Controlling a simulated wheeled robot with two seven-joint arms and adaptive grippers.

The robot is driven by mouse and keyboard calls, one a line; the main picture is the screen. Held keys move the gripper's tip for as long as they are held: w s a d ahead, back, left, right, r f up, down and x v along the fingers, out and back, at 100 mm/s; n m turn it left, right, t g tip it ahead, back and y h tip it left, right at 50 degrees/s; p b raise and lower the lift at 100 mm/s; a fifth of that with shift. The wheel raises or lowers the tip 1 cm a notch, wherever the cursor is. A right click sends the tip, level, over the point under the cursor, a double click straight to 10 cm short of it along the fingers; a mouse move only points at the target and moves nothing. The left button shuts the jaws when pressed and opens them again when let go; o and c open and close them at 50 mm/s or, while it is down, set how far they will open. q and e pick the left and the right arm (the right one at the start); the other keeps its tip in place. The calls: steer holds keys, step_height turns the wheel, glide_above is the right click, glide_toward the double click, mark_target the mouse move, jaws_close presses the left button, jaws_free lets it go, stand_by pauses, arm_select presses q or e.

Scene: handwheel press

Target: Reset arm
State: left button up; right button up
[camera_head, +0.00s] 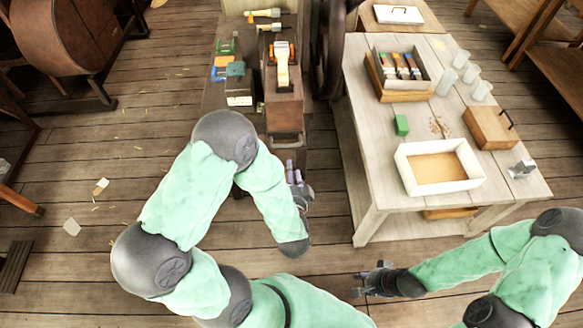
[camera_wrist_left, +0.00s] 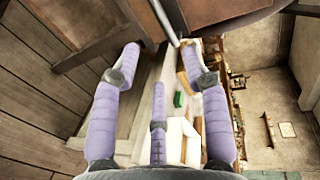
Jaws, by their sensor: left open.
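My left gripper (camera_head: 294,172) has purple-padded fingers and is beside the front of the wooden press bench (camera_head: 284,112) in the head view. In the left wrist view its fingers (camera_wrist_left: 160,70) are spread apart with nothing between them. The green-sleeved left arm is bent in front of the bench. My right gripper (camera_head: 366,281) is low in the head view, over the floor in front of the pale table. It is small and seen from above, so its finger gap is unclear.
The pale table (camera_head: 375,190) on the right carries a white tray (camera_head: 402,170), a green block (camera_head: 401,125), a box of colored items (camera_head: 372,78), a wooden box (camera_head: 490,128) and several clear cups. The left floor is mostly open.

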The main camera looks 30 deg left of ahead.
arm_select(q)
steer(key=d+f+n+g+h, duration=0.5)
steer(key=d+f+n+h, duration=0.15)
steer(key=f, duration=0.65)
steer(key=s+d+f+n+g+h, duration=0.5)
steer(key=s+d+f+n+g, duration=0.2)
steer(key=s, duration=0.5)
step_height(320, 180, down, 2)
steer(key=shift+s+d+f+g, duration=0.1)
steer(key=shift+s+d+g, duration=0.1)
steer(key=shift+d+g, duration=0.3)
steer(key=shift+n+h, duration=0.25)
